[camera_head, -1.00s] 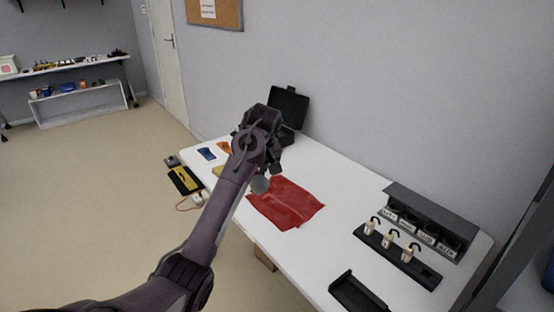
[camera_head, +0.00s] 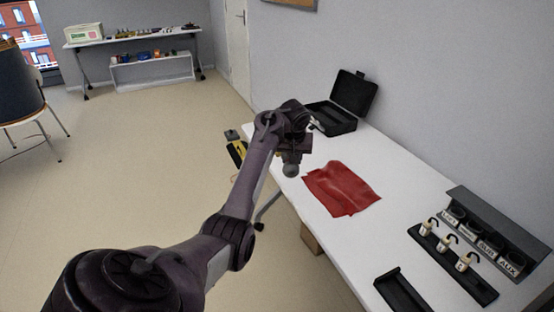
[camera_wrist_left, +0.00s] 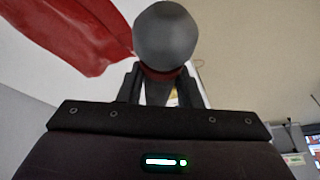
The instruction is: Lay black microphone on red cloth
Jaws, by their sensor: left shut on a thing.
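The red cloth (camera_head: 342,188) lies flat but wrinkled on the white table, and part of it shows at the upper left of the left wrist view (camera_wrist_left: 75,32). My left gripper (camera_head: 291,158) is shut on the black microphone, whose round grey head (camera_head: 291,171) hangs below the fingers, left of the cloth and apart from it in the head view. In the left wrist view the microphone's head (camera_wrist_left: 166,36) points away from the gripper, and its dark handle (camera_wrist_left: 157,92) sits between the fingers. My right gripper is not in view.
An open black case (camera_head: 335,117) stands at the table's back. A dark rack of labelled holders (camera_head: 490,235), a black strip with several pale connectors (camera_head: 452,262) and a black tray (camera_head: 402,293) are at the right. The white table (camera_head: 395,225) is bare right of the cloth.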

